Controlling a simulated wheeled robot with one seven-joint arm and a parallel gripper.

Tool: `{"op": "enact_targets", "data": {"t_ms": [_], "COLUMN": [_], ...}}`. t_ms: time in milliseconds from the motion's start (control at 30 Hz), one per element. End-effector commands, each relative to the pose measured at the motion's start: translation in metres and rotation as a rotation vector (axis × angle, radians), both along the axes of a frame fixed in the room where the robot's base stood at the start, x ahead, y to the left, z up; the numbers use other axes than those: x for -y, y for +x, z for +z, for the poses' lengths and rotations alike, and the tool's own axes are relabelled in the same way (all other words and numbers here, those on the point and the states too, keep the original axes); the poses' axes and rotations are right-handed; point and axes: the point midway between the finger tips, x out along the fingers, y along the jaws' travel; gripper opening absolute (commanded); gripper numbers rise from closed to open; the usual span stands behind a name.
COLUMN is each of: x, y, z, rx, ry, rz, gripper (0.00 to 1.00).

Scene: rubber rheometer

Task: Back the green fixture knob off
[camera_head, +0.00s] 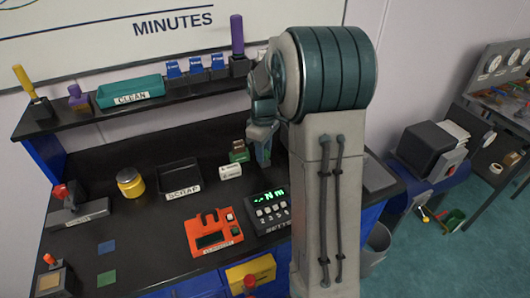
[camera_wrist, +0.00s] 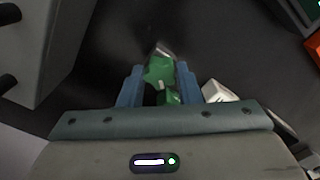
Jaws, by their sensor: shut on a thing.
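The green fixture (camera_head: 239,152) stands on the black bench, left of my gripper (camera_head: 264,150) in the head view. In the wrist view the green knob (camera_wrist: 160,72) sits between the two blue fingers of my gripper (camera_wrist: 160,82). The fingers are closed in on it from both sides. A small grey metal part shows just beyond the green piece. My arm covers part of the bench behind the gripper in the head view, and the far side of the knob is hidden.
A white labelled block (camera_head: 230,171) stands close to the fixture. A black keypad with a green display (camera_head: 268,208) and an orange device (camera_head: 213,232) are nearer the front. The SCRAP tray (camera_head: 179,178) and a yellow jar (camera_head: 130,182) stand to the left. Black bench surface lies clear between them.

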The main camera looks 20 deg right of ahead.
Motion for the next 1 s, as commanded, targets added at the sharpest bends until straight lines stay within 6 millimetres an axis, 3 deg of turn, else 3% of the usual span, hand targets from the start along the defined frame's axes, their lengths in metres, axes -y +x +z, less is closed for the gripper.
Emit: {"op": "enact_targets", "data": {"t_ms": [133, 500, 800, 1000], "x": [0.0004, 0.0004, 0.0005, 0.0001], "y": [-0.0005, -0.0006, -0.0009, -0.0007], "z": [-0.0003, -0.0005, 0.0003, -0.0006], "rx": [-0.001, -0.001, -0.001, -0.001], "ry": [0.000, 0.000, 0.000, 0.000], "rz": [0.104, 0.140, 0.452, 0.521], "gripper": [0.08, 0.08, 0.08, 0.08]}}
